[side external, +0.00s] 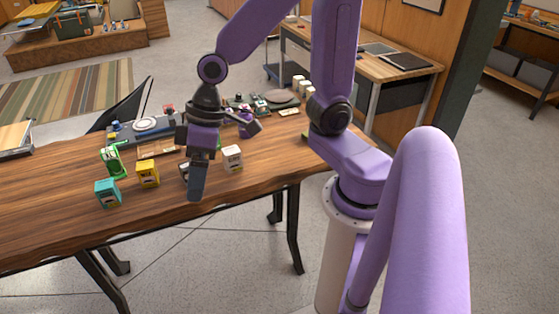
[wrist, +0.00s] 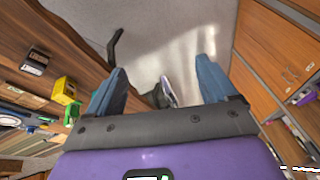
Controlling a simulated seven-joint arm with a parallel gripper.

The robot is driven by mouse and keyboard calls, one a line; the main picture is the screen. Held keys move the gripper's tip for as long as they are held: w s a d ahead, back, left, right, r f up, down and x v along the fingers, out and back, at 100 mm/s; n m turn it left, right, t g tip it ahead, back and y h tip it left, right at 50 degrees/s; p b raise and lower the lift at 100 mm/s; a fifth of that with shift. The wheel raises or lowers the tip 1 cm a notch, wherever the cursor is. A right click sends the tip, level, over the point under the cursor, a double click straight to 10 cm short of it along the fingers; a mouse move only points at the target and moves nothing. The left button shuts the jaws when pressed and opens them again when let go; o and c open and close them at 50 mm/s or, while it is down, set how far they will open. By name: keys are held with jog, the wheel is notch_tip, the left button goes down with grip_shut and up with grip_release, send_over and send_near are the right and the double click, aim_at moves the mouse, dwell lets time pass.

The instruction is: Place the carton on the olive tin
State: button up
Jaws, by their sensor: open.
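Several small box-shaped packs stand on the wooden table: a teal one (side external: 107,193), a yellow one (side external: 148,173) and a white one (side external: 232,157). A green container (side external: 112,160) stands behind the teal pack. Another pack is mostly hidden behind my gripper (side external: 197,190). I cannot tell which of these is the carton or the olive tin. The wrist view shows the yellow pack (wrist: 65,92), a dark pack with a pale label (wrist: 35,62) and part of the green container (wrist: 70,115). My gripper (wrist: 158,86) is open, with nothing between its fingers, near the table's front edge.
The wooden table (side external: 50,205) has free room at its front left. A dark tray-like unit with a round white plate (side external: 146,124) and other small goods sit along the back. A second table (side external: 420,72) stands behind my arm.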

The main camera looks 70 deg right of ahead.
jog(key=s+d+n+h, duration=0.1)
jog(key=s+d+n, duration=0.2)
jog(key=s, duration=0.3)
jog(key=s+d+n+g+h, duration=0.1)
jog(key=s+d+n+h, duration=0.1)
jog(key=s+d, duration=0.3)
jog(key=shift+s+d+r+n, duration=0.2)
jog(key=shift+s+n, duration=0.4)
jog(key=shift+s, duration=0.65)
